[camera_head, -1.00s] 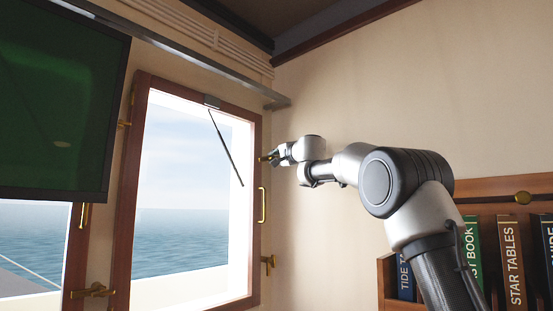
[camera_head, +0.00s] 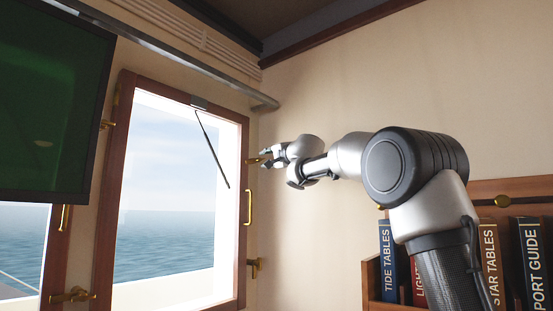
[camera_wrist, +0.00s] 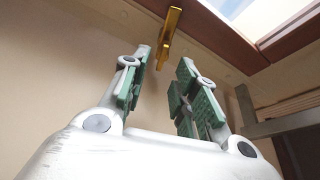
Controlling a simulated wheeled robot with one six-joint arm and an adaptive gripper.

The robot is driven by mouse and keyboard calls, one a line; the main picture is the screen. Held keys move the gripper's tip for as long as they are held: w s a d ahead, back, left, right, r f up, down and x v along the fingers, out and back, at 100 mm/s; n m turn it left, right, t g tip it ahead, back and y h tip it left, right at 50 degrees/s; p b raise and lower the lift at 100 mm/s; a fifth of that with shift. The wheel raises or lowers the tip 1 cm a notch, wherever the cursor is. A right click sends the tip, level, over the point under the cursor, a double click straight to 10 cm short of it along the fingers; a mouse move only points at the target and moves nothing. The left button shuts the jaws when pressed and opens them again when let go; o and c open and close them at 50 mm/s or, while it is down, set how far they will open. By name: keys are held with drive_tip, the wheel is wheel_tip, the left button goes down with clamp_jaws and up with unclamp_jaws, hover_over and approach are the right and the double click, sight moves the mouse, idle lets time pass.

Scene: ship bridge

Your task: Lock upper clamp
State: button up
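The upper clamp (camera_head: 254,161) is a small brass lever at the right edge of the window frame (camera_head: 240,190), above a brass handle. It also shows in the wrist view as a brass bar (camera_wrist: 170,35) on the wall beside the frame, its lower end near the gap between my fingertips. My gripper (camera_head: 265,156) is just right of the clamp in the head view. In the wrist view my gripper (camera_wrist: 163,62) is open, its green-padded fingers apart with nothing between the pads. I cannot tell whether a fingertip touches the clamp.
A lower brass clamp (camera_head: 254,267) sits further down the same frame, below the brass handle (camera_head: 250,207). A grey rail (camera_head: 190,62) runs above the window. A dark green screen (camera_head: 50,110) hangs at left. A bookshelf (camera_head: 372,280) with several books stands at right.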

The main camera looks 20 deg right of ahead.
drive_tip(key=v, duration=0.7)
